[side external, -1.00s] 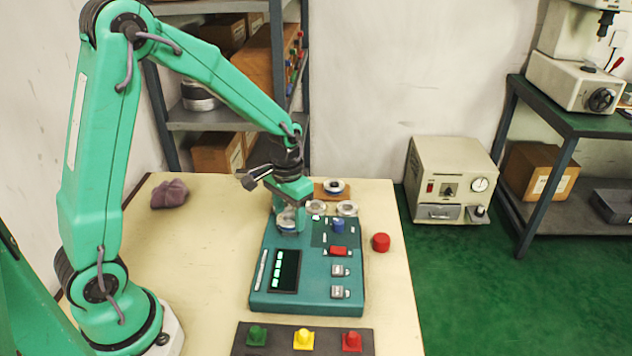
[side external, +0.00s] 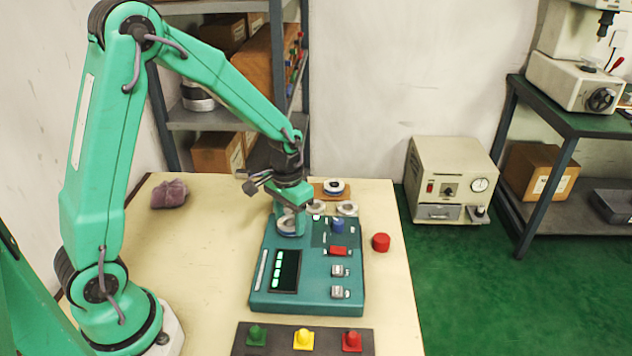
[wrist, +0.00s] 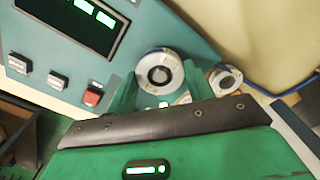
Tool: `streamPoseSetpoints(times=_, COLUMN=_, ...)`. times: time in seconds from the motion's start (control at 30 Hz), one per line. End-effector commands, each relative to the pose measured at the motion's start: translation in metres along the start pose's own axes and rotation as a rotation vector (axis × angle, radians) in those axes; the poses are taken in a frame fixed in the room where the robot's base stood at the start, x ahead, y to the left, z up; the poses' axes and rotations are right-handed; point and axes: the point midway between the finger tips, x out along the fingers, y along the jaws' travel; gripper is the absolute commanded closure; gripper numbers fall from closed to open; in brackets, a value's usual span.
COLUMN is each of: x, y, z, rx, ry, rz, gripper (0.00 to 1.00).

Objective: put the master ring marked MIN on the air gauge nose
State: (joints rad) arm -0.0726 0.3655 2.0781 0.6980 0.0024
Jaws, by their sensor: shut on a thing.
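The held ring (side external: 288,223) is pale, with a dark round centre in the wrist view (wrist: 160,70). My gripper (side external: 290,218) is shut on it at the back left of the green air gauge (side external: 262,297). The green fingers (wrist: 160,88) lie on either side of the ring in the wrist view. I cannot read MIN on it. The gauge nose is not clearly seen; I cannot tell whether the ring is around it or above it. Two other pale rings, one left (side external: 318,207) and one right (side external: 347,208), lie behind the gauge.
A further ring (side external: 333,186) rests on a brown pad at the back. A red cap (side external: 381,242) is at right, a purple cloth (side external: 169,194) at left.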

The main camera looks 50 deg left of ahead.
Motion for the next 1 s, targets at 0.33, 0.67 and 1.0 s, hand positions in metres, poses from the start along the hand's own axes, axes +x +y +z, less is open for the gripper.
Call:
streamPoseSetpoints(times=0.33, x=0.0006, y=0.0000, z=-0.0003, rx=0.000, ry=0.001, rz=0.000, gripper=0.79)
streamPoseSetpoints(times=0.67, x=0.0014, y=0.0000, z=-0.0002, rx=0.000, ry=0.001, rz=0.000, gripper=0.79)
streamPoseSetpoints(times=1.0, x=0.0014, y=0.0000, z=-0.0002, rx=0.000, ry=0.001, rz=0.000, gripper=0.23)
